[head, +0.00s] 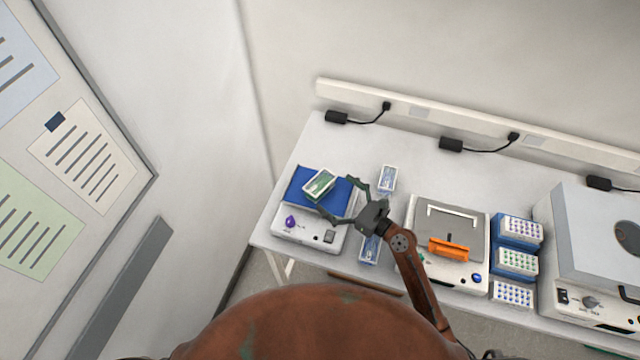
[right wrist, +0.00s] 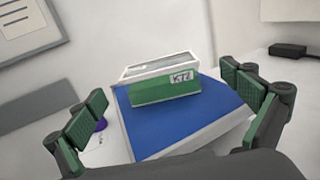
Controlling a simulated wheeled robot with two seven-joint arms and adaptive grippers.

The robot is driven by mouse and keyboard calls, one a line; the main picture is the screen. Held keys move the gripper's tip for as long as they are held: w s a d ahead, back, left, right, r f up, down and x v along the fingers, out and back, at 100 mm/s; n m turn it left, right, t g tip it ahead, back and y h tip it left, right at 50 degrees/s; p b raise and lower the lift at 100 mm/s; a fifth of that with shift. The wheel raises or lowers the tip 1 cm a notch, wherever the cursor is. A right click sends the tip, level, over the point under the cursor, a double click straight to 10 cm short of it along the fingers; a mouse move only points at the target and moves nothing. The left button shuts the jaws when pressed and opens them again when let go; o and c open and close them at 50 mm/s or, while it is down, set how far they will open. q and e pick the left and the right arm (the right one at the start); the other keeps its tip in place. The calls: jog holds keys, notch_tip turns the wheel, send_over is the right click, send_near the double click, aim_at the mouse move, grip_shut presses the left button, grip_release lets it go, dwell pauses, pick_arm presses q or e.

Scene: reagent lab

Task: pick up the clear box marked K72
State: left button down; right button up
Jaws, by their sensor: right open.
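The clear box marked K72 (head: 320,184) has green contents and a white rim. It rests on the blue top (head: 300,197) of a white device at the left end of the bench. In the right wrist view the box (right wrist: 165,88) shows its white K72 label facing me. My right gripper (head: 337,203) is open beside the box, coming from its right. In the right wrist view its green-padded fingers (right wrist: 165,118) stand wide apart on either side, with the box beyond them and not touched. My left gripper is not in view.
Clear boxes with blue contents lie behind (head: 387,178) and below (head: 370,248) my gripper. A device with an orange latch (head: 450,248) stands to the right, then several vial racks (head: 517,262) and a large grey machine (head: 600,250). Black adapters (head: 337,117) lie along the back.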

aim_at(327, 187)
jog(key=x, duration=0.3)
jog(key=shift+r, duration=0.15)
jog(key=shift+w+a, duration=0.35)
jog(key=shift+a, duration=0.2)
jog(key=c, duration=1.5)
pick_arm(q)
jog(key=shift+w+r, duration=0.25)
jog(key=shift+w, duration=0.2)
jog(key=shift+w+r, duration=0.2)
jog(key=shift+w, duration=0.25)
